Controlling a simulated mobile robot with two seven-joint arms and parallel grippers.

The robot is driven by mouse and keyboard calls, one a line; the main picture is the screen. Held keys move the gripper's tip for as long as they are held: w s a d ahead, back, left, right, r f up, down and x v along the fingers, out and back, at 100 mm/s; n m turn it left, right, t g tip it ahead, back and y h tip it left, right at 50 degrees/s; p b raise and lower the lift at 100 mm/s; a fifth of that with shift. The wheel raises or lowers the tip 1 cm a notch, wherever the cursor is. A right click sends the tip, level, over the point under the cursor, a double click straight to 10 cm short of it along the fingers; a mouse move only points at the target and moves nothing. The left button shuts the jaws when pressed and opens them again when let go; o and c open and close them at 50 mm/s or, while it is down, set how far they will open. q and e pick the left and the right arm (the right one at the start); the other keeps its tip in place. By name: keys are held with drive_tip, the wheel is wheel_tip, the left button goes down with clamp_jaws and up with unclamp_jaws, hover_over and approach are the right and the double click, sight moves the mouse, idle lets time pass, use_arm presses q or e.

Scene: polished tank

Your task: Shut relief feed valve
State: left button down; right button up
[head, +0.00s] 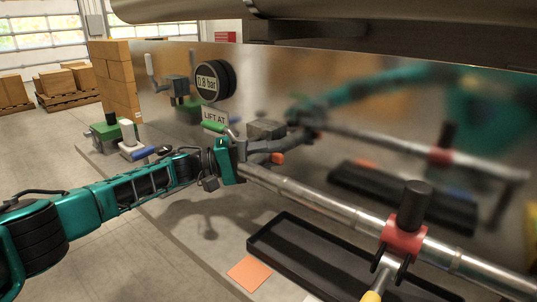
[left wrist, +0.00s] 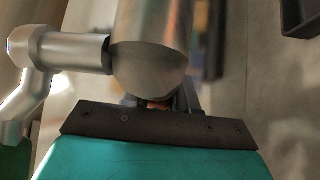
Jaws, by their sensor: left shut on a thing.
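My left gripper (head: 255,155) reaches in from the left to the near end of the silver pipe along the tank. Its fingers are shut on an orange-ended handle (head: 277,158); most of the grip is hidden. In the left wrist view a little orange (left wrist: 157,103) shows between the fingers, under a rounded metal valve body (left wrist: 150,70). Further along the pipe is a red valve body (head: 404,238) with a black cap and a yellow-ended lever (head: 373,295). I cannot tell which is the relief feed valve. My right gripper is out of view.
The polished tank wall (head: 350,110) mirrors the arm and pipe. A gauge reading 0.8 bar (head: 207,83) and a partly covered sign (head: 215,117) are on it. A black tray (head: 310,262) and an orange square (head: 249,273) lie below the pipe. Tools stand at the left.

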use_arm(q)
drive_tip(key=shift+r+n+t+h+p, duration=0.4)
drive_tip(key=shift+r+n+h+p, duration=0.1)
drive_tip(key=shift+r+n+p, duration=0.25)
drive_tip(key=shift+w+a+r+n+t+h, duration=0.15)
drive_tip(key=shift+r+n+t+h, duration=0.15)
drive_tip(key=shift+n+h, duration=0.35)
drive_tip(key=n, duration=0.1)
drive_tip(key=r+n+t, duration=0.1)
drive_tip(key=n+t, duration=0.1)
drive_tip(key=shift+w+a+r+h+p, duration=0.15)
drive_tip(key=shift+a+h+p, duration=0.1)
drive_tip(key=shift+h+p, duration=0.1)
drive_tip(key=c, duration=1)
unclamp_jaws()
drive_tip(key=b+v, duration=0.1)
drive_tip(key=v, duration=0.6)
drive_tip(key=shift+a, duration=0.2)
